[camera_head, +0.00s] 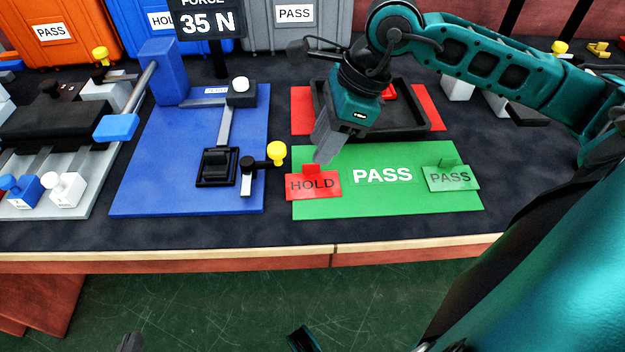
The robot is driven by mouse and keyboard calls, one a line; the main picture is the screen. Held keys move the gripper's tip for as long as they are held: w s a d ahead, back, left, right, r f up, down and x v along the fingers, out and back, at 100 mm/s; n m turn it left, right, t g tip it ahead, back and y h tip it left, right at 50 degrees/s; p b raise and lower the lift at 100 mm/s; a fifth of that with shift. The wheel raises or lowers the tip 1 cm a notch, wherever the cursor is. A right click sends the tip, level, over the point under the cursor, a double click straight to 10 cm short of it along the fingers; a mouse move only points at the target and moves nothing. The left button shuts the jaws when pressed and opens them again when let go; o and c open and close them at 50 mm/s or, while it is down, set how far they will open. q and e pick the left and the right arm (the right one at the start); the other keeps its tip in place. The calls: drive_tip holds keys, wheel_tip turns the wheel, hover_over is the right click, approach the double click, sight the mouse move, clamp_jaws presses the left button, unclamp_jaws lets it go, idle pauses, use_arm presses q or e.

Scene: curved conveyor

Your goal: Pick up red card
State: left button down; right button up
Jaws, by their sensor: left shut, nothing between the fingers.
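The red card (313,186), marked HOLD, lies at the left front corner of the green PASS mat (383,201). A small red tab stands up at its back edge. My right gripper (323,157) points down beside this tab, its fingertips very close to it. The fingers overlap from this angle, so I cannot tell whether they are apart or touch the tab. Only the grey tip of my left gripper (130,343) shows at the bottom edge, well away from the card; it is shut and empty.
A green PASS card (450,178) lies on the mat's right side. Behind the mat is a black tray (425,120) on a red mat. A blue board (190,190) with a yellow-knobbed lever (276,153) stands close on the left. The dark table front is clear.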

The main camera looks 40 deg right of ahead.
sight(311, 164)
drive_tip(key=x, duration=0.4)
drive_tip(key=shift+f+b, duration=0.15)
drive_tip(key=shift+b, duration=0.2)
drive_tip(key=shift+c, duration=0.4)
clamp_jaws()
